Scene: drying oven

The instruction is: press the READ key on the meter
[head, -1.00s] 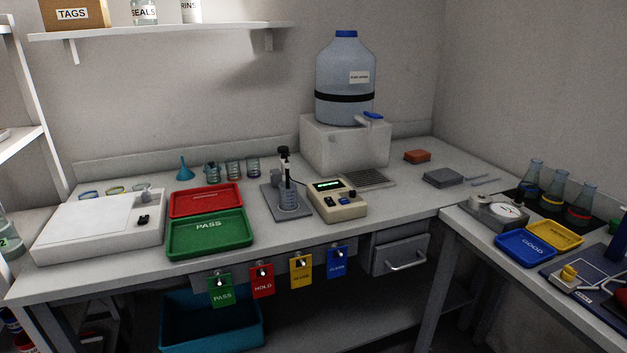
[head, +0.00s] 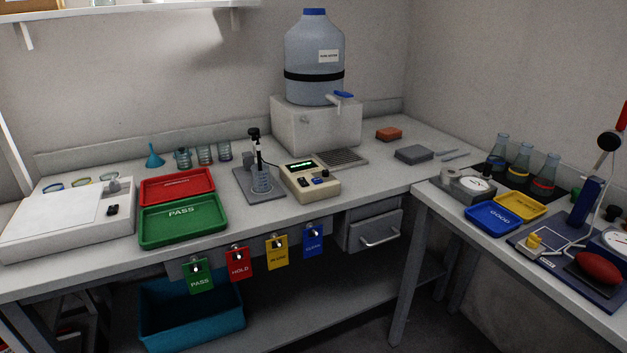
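The meter (head: 311,181) is a small beige box on the back bench, right of the middle of the trays. Its green display (head: 301,165) is lit, but the digits are too small to read. Its front face has a blue key (head: 321,181) and dark keys (head: 304,183); their labels cannot be read. A probe (head: 256,147) stands upright in a beaker (head: 262,181) on a grey stand just left of the meter, with a cable to it. Neither of my grippers is in view.
Red (head: 177,187) and green PASS (head: 183,221) trays lie left of the meter. A water carboy (head: 315,60) stands on a white block behind it. Tags hang along the bench front edge. A side bench holds blue (head: 493,217) and yellow trays.

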